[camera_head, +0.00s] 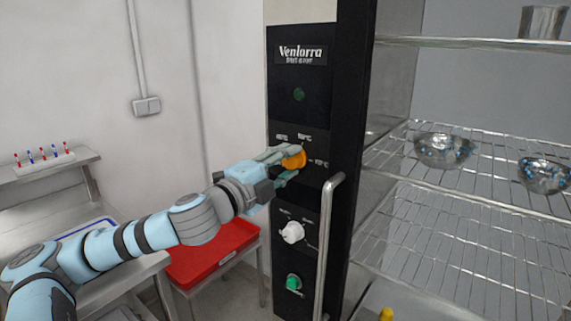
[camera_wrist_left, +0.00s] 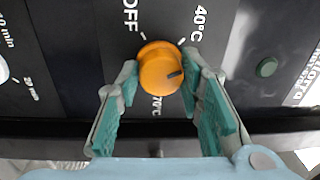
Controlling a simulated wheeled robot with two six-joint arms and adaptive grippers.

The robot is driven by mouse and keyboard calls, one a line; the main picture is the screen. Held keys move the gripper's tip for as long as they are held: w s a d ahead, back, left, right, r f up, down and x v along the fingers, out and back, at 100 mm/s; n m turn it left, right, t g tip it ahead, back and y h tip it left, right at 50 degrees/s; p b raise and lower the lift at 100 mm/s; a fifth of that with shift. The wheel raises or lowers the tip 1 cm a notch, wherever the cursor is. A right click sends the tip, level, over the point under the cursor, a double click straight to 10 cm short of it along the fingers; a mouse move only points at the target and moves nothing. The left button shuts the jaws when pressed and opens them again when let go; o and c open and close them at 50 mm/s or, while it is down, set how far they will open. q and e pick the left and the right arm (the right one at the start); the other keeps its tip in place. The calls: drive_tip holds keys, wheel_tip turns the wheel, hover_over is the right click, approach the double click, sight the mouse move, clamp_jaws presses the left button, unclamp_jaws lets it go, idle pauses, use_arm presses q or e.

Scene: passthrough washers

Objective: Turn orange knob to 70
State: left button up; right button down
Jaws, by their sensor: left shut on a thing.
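The orange knob (camera_head: 294,158) sits on the black control panel (camera_head: 297,225) of the cabinet. My left gripper (camera_head: 286,165) reaches it from the left, shut on the knob. In the left wrist view the orange knob (camera_wrist_left: 160,66) lies between the green-padded fingers of the left gripper (camera_wrist_left: 160,73). OFF, 40°C and 70°C labels surround it. Its dark pointer mark points right and slightly down in that view, between 40°C and 70°C. The 70°C label is partly hidden below the knob. My right gripper is not in view.
A white knob (camera_head: 292,232) and a green knob (camera_head: 293,282) sit lower on the panel. A metal door handle (camera_head: 326,245) stands close by on the right. The open cabinet has wire shelves with metal bowls (camera_head: 444,149). A red tray (camera_head: 212,254) lies below my left arm.

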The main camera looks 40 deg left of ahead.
use_arm(q)
drive_tip(key=m+b, duration=0.1)
drive_tip(key=m, duration=0.3)
drive_tip(key=m+b, duration=0.3)
drive_tip(key=shift+a+f+h, duration=0.1)
drive_tip(key=shift+f+h, duration=0.05)
drive_tip(key=shift+h, duration=0.25)
drive_tip(key=shift+b, duration=0.45)
drive_tip(key=shift+r+n, duration=0.2)
drive_tip(key=shift+n, duration=0.2)
drive_tip(key=shift+r, duration=0.1)
drive_tip(key=o, duration=1.2)
drive_tip(key=shift+c, duration=0.2)
